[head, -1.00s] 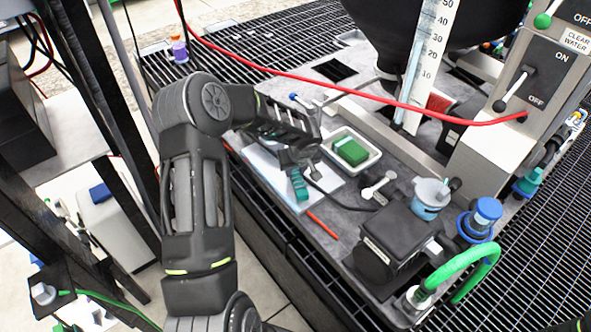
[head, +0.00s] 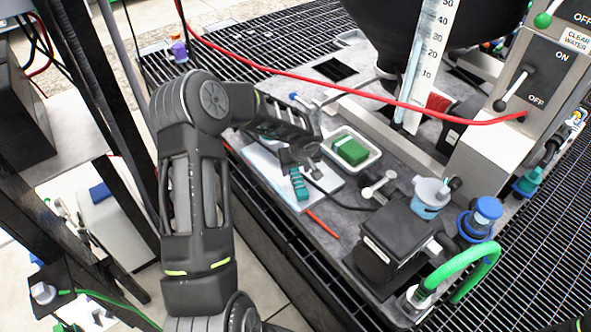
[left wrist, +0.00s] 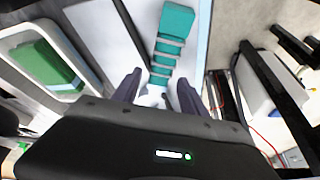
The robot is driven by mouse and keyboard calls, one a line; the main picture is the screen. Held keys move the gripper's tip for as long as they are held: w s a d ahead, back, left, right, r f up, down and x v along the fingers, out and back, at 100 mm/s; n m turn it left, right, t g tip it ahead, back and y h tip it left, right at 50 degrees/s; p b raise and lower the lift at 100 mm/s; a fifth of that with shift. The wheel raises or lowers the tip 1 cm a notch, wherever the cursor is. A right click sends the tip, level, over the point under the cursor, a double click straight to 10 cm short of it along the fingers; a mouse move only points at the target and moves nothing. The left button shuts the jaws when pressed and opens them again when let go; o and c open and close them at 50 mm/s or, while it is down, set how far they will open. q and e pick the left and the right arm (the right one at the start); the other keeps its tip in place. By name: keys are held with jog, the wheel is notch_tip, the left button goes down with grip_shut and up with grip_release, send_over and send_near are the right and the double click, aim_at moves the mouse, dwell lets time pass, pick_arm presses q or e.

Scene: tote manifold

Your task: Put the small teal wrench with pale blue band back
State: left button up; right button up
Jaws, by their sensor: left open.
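The teal wrench (head: 300,187) lies on a white board (head: 271,171) on the grey bench top; paler bands cross its middle. It also shows in the left wrist view (left wrist: 173,38), stretching away from between the fingers. The wrench's end by the fingers is partly hidden. I cannot tell whether a finger touches it. My right gripper is not in view.
A white tray (head: 374,160) with a green block (head: 351,151) stands right of the board. A red hose (head: 420,108) crosses above the bench. A black box (head: 390,240) and a green hose (head: 470,262) stand at the front right. A red rod lies by the board.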

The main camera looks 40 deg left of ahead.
pick_arm(q)
jog(key=v, duration=1.1)
jog(key=shift+f, duration=0.1)
dwell(0.4)
